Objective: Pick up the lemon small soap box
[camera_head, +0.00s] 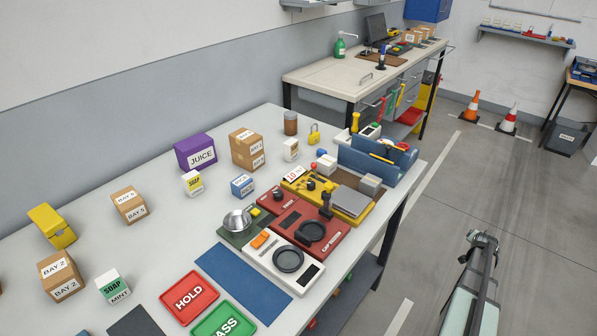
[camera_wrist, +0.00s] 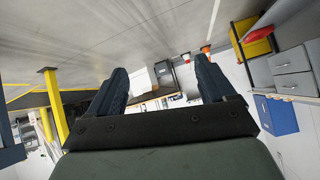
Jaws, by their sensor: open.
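A small white soap box with a yellow label (camera_head: 193,183) stands on the light table in the head view, in front of the purple juice box (camera_head: 196,152). "SOAP" reads on its front; the smaller print is too small to read surely. A second soap box, marked mint with a green label (camera_head: 113,287), stands nearer on the left. My gripper (camera_wrist: 162,78) is open and empty in the wrist view, and no soap box shows there. In the head view my arm is at the lower right, off the table's right side and far from the yellow soap box.
Bay-marked cartons (camera_head: 129,204) stand left of the yellow soap box. A blue-labelled box (camera_head: 242,185) stands to its right. A metal bowl (camera_head: 237,221), a scale (camera_head: 287,262) and red stations crowd the table's right side. Red (camera_head: 189,297) and green trays lie in front.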

